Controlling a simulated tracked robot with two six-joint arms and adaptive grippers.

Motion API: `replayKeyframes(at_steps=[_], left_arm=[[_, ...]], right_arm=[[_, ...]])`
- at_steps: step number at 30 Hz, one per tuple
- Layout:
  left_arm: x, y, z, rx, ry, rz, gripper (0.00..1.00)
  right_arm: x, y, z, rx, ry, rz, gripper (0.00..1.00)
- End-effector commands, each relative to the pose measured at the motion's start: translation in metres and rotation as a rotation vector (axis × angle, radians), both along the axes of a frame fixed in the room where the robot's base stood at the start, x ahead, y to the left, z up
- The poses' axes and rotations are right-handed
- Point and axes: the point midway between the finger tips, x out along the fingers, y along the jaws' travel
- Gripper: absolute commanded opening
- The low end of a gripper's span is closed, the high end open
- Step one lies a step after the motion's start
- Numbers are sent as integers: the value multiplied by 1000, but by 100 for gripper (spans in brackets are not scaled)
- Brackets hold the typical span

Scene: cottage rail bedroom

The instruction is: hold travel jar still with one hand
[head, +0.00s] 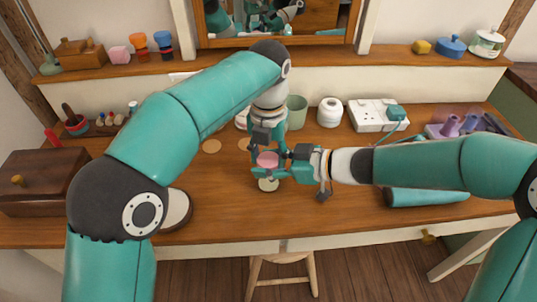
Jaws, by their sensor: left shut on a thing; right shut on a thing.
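The travel jar (268,159) shows as a small pink top at the middle of the desk, with most of its body hidden by gripper fingers. My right gripper (268,172) comes in level from the right and is shut on the jar, just below the pink top. My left gripper (264,147) reaches down from above and behind and is shut at the pink top. The exact finger contact is too small to tell. A pale round piece (268,185) shows just below the fingers; I cannot tell whether it is the jar's base or a separate disc.
A wooden box (40,180) stands at the left. A teal roll (425,197) lies at right under my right arm. The desk's front middle is clear.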

Motion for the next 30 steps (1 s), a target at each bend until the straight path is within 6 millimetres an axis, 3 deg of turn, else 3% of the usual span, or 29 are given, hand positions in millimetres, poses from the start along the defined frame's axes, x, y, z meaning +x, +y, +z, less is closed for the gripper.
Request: replayKeyframes(at_steps=[1,11,19,20,21,24,30], left_arm=[[0,0,-1,-1,0,2,9],[0,0,-1,-3,2,286,9],[0,0,-1,-3,2,298,9],[0,0,-1,-3,2,298,56],[0,0,-1,-3,2,298,63],[0,0,-1,-3,1,297,76],[0,-2,0,-7,-1,296,76]], right_arm=[[-3,0,-8,-10,14,4,0],[-3,0,-8,-10,14,3,0],[-3,0,-8,-10,14,3,0],[-3,0,-8,-10,14,3,0],[-3,0,-8,-10,14,3,0],[-3,0,-8,-10,13,4,0],[-3,0,-8,-11,12,5,0]])
